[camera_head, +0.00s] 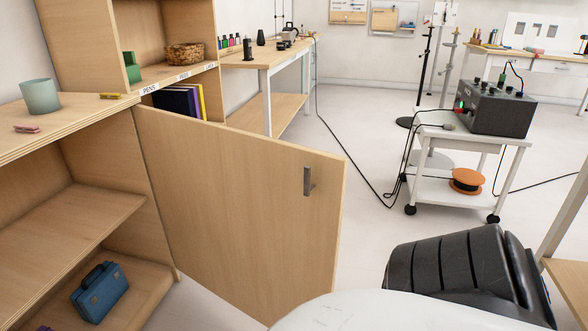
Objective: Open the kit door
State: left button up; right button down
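The kit door (230,205) is a light wooden panel with a dark grey handle (308,181) near its upper right corner. It stands swung out into the room from the right end of the low cabinet (70,228) on the left. The cabinet's inside shows, with a blue case (100,294) on its lower shelf. The door's lower right part is hidden behind a white part of mine at the bottom edge. Neither gripper shows in the head view.
A grey-green cup (40,96) stands on the cabinet top. Behind the door is a shelf unit (90,35) with books and a basket (185,54). A white cart (462,135) carries a black device (496,108); its cables cross the floor.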

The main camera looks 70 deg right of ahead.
aim_at(238, 222)
jog(key=u, duration=0.55)
jog(key=i, duration=0.4)
jog(key=z, duration=2.65)
